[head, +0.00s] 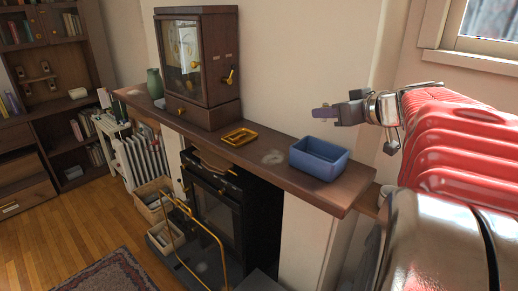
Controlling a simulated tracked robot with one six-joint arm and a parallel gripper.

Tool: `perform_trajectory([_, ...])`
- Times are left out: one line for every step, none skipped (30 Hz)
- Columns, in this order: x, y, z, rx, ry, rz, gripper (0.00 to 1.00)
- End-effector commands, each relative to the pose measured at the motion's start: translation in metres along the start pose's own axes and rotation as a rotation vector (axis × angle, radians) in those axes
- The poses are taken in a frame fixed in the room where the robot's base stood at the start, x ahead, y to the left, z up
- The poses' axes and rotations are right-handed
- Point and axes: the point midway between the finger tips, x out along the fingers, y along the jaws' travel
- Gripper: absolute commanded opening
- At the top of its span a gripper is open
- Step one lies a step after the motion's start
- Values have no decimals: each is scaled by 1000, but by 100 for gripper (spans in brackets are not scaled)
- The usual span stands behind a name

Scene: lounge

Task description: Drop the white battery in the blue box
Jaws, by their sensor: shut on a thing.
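The blue box (319,158) is an open-topped rectangular box standing on the right part of the wooden mantel shelf. My gripper (335,111) is in the air above the box and a little to its right, reaching in from the right. It is shut on a small battery (322,113), which looks greyish lilac here rather than clearly white. The battery sticks out to the left of the jaws, well above the box's rim and apart from it. The jaws hide part of it. The inside floor of the box is only partly seen.
A black stove (225,208) and brass-framed screen stand below. The wall is close behind the shelf.

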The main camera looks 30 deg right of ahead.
Motion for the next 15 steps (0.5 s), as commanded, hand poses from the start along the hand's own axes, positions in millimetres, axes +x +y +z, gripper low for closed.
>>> perform_trajectory([1,-1,0,-1,0,-3,0])
perform_trajectory([1,-2,0,-2,0,-4,0])
perform_trajectory([2,-2,-1,-2,0,-5,0])
perform_trajectory([2,-2,-1,-2,0,-6,0])
perform_trajectory([2,-3,-1,-3,0,-6,0])
perform_trajectory([3,-3,0,-3,0,-7,0])
perform_trajectory([3,-3,0,-3,0,-8,0])
perform_trajectory([4,-3,2,-3,0,-8,0])
perform_trajectory([5,-3,4,-3,0,-9,0])
perform_trajectory([6,-4,7,-2,0,-9,0])
perform_trajectory([8,-4,10,-1,0,-10,0])
perform_trajectory([10,-4,16,-1,-1,-11,0])
perform_trajectory([12,-4,20,-1,-1,-11,0])
perform_trajectory([14,-4,25,0,-2,-11,0])
perform_trajectory([17,-4,31,0,-1,-11,0])
